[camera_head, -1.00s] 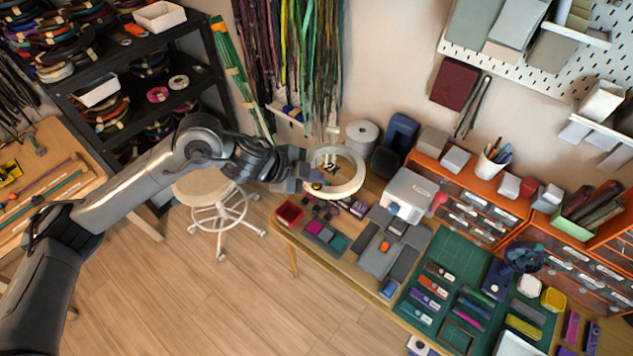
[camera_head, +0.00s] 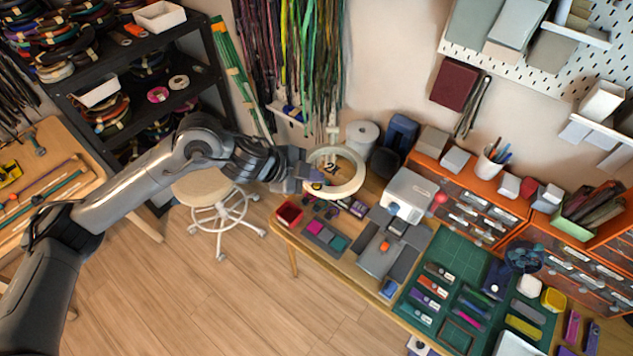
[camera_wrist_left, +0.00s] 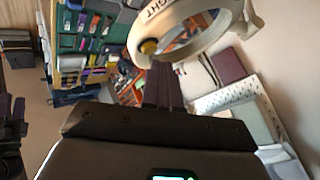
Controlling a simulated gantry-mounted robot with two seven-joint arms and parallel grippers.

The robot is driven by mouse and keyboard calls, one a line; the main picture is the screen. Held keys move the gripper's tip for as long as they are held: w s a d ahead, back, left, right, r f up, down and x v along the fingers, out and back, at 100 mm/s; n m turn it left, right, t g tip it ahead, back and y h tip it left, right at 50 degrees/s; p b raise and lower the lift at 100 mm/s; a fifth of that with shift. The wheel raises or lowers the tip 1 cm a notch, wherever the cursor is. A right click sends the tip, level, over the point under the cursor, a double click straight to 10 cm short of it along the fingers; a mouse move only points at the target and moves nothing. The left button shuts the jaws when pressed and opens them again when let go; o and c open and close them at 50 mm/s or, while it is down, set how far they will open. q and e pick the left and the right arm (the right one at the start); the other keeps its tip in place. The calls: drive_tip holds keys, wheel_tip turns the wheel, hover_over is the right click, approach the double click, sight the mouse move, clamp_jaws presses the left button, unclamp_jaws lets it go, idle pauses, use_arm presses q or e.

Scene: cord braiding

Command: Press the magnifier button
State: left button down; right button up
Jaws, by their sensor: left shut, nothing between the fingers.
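The magnifier (camera_head: 360,171) is a cream ring at the back left of the worktable, below the hanging cords. In the left wrist view the ring (camera_wrist_left: 165,12) shows at the top, with lettering ending in "GHT" on its face. The round yellow button (camera_wrist_left: 149,46) sits on the ring's near left part. My left gripper (camera_head: 312,180) is at the ring's left side, shut and empty. In the left wrist view its dark fingertips (camera_wrist_left: 163,68) are just below and right of the button; I cannot tell whether they touch. My right gripper is not in view.
A red bin (camera_head: 289,214) and colored blocks lie in front of the ring. A white box machine (camera_head: 409,195) and a grey roll (camera_head: 361,136) stand to its right. A green cutting mat (camera_head: 452,250) holds several tools. A round stool (camera_head: 205,186) stands below my arm.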

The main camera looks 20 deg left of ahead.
use_arm(q)
drive_tip(key=shift+f, duration=0.4)
idle(0.8)
drive_tip(key=shift+r+p, duration=0.4)
drive_tip(key=shift+p, duration=0.2)
wheel_tip(320, 180, up, 6)
drive_tip(key=p, duration=0.6)
drive_tip(key=shift+p, duration=0.3)
